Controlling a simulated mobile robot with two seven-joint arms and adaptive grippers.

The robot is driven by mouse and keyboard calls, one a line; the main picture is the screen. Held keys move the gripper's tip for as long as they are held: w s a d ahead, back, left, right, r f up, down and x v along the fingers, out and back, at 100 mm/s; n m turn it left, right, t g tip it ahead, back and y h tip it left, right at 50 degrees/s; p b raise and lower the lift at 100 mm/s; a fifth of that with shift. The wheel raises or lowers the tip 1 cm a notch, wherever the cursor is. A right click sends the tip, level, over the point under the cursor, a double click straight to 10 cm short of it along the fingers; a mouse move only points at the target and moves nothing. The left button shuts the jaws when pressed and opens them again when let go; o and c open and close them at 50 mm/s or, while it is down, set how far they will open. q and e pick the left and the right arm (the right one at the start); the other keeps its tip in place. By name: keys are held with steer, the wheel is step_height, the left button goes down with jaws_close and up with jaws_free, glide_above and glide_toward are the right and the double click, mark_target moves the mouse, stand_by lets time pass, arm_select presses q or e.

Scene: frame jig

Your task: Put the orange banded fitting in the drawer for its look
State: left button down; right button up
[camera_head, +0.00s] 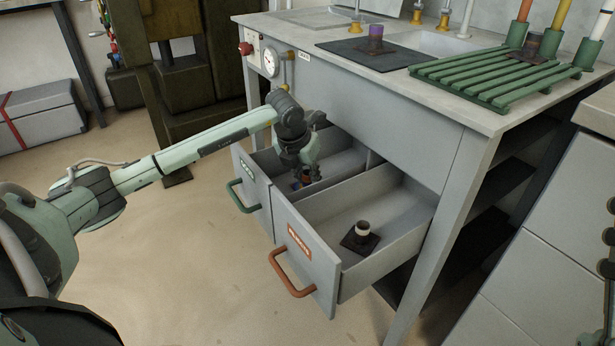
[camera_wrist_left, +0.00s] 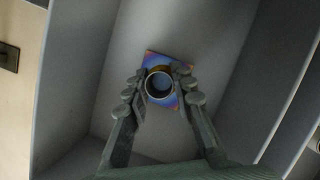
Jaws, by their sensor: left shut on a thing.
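My left gripper (camera_head: 304,176) reaches down into the left drawer (camera_head: 252,182), which has a green handle and label and is open. The gripper is shut on the orange banded fitting (camera_wrist_left: 159,84), a short open tube with an orange-brown band on a square plate tinted blue and purple. In the left wrist view the fingers (camera_wrist_left: 160,95) lie on either side of the tube, above the drawer floor. In the head view the fitting is mostly hidden by the gripper; I cannot tell whether its plate touches the floor.
The right drawer (camera_head: 318,257), with an orange handle, is open and holds a cream and black fitting (camera_head: 362,232) on a dark plate. On the bench are a purple fitting (camera_head: 376,38) on a dark mat, a green slatted rack (camera_head: 490,75) and a gauge (camera_head: 270,62).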

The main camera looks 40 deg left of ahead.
steer(key=shift+s, duration=0.1)
arm_select(q)
steer(key=c, duration=1.3)
jaws_free()
steer(key=shift+r, duration=0.1)
arm_select(e)
steer(key=shift+r, duration=0.1)
arm_select(q)
steer(key=shift+s+r, duration=0.1)
steer(key=shift+r, duration=0.25)
steer(key=p+v, duration=0.1)
steer(key=v, duration=1)
steer(key=shift+p, duration=0.4)
arm_select(e)
steer(key=f+g, duration=0.1)
steer(key=w+a+f+g, duration=0.1)
steer(key=w+f, duration=0.1)
steer(key=shift+w+a+g, duration=0.25)
steer(key=shift+g, duration=0.15)
arm_select(q)
steer(key=shift+r, duration=0.1)
